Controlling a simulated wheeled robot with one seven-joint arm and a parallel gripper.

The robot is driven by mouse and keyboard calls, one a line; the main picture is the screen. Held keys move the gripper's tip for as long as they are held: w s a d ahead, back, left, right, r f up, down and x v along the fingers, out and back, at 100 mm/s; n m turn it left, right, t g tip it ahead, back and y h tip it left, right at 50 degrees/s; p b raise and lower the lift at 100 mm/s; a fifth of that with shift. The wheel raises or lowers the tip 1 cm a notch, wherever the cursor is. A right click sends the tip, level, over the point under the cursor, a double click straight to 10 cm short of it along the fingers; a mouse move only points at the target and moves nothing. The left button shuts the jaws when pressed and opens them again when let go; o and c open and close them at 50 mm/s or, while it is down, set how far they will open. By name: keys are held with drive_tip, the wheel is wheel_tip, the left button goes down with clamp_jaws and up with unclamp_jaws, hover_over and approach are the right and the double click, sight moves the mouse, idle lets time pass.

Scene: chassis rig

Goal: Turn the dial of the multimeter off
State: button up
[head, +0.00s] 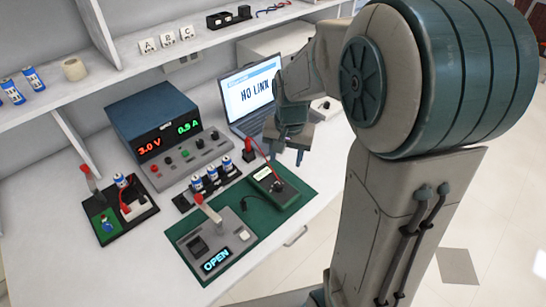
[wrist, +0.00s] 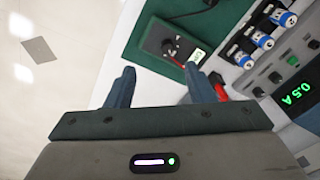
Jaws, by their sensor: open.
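The multimeter (head: 271,192) lies on the green mat (head: 238,219), with a small lit screen at its back end and a dark round dial (head: 278,186). The wrist view shows the multimeter (wrist: 158,38), its dial (wrist: 168,46) and the lit screen; the dial's exact setting is too small to read. My gripper (head: 288,146) is open and empty, above and behind the multimeter in the head view. In the wrist view my gripper's fingertips (wrist: 159,70) stand apart, with the multimeter beyond the gap. No contact with the dial shows.
A power supply (head: 165,135) reads 3.0 V and 0.5 A. A laptop (head: 250,95) shows "NO LINK". A battery row (head: 210,182), a grey box reading "OPEN" (head: 214,246) and a black tray (head: 121,210) stand nearby. A red lead (head: 262,150) runs beside the multimeter.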

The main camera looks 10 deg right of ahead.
drive_tip(key=m+g+p, duration=0.1)
drive_tip(key=m+p, duration=0.1)
hover_over(280, 185)
wheel_tip(280, 185, down, 5)
wheel_tip(280, 185, down, 14)
drive_tip(key=shift+w+r+p, duration=0.1)
drive_tip(key=shift+r+p, duration=0.1)
drive_tip(key=shift+p, duration=0.35)
drive_tip(key=c, duration=1)
